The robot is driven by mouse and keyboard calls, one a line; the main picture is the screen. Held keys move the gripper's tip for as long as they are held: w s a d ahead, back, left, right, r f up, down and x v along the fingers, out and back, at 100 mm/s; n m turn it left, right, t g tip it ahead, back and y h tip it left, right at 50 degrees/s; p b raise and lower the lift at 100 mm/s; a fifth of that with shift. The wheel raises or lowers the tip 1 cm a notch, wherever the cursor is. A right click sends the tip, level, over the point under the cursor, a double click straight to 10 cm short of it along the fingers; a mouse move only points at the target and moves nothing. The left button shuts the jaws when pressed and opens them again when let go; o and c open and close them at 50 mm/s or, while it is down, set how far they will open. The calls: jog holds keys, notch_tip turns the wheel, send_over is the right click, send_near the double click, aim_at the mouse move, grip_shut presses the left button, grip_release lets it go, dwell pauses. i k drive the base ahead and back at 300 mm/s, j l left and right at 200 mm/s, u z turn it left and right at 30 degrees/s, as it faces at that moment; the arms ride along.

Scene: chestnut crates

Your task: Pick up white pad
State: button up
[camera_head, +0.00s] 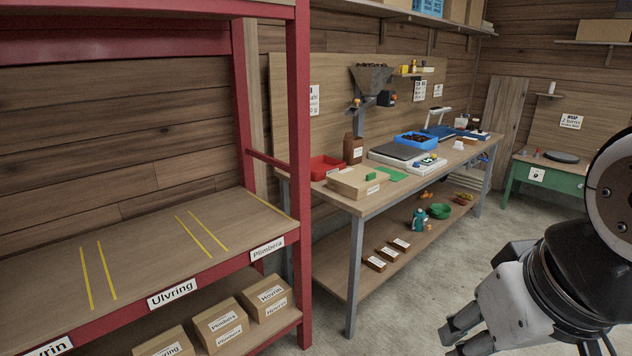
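A small white item (458,145) lies on the workbench top (468,157), towards its far end. It is too small to tell for sure whether it is the white pad. My gripper (453,338) is at the lower right, over the floor in front of the bench, well apart from the item. Its fingers point down and left and nothing shows held in it. Its finger gap is not clear from this angle.
A red shelf rack (298,180) stands at the near left. The bench carries a cardboard box (352,187), a red bin (322,168), a blue tray (414,140), a scale and a hopper (371,78). A green table (549,182) stands at the back right. Floor before the bench is free.

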aim_at(458, 145)
jog(key=i+l+z, duration=0.2)
jog(key=i+z, duration=0.25)
jog(key=i, duration=0.15)
jog(key=i+z, duration=0.45)
jog(key=i, duration=0.15)
jog(key=i+j+z, duration=0.2)
jog(key=i+z, duration=0.25)
jog(key=i, duration=0.15)
jog(key=i+u, duration=0.2)
jog(key=i, duration=0.35)
jog(key=i+u, duration=0.2)
jog(key=i, duration=0.4)
jog(key=i+l+u, duration=0.25)
jog(key=i, duration=0.3)
jog(key=i+l+u, duration=0.1)
jog(key=i+l, duration=0.7)
jog(key=i, duration=0.25)
jog(key=i+l+u, duration=0.15)
jog(key=i+l, duration=0.75)
jog(key=i, duration=0.1)
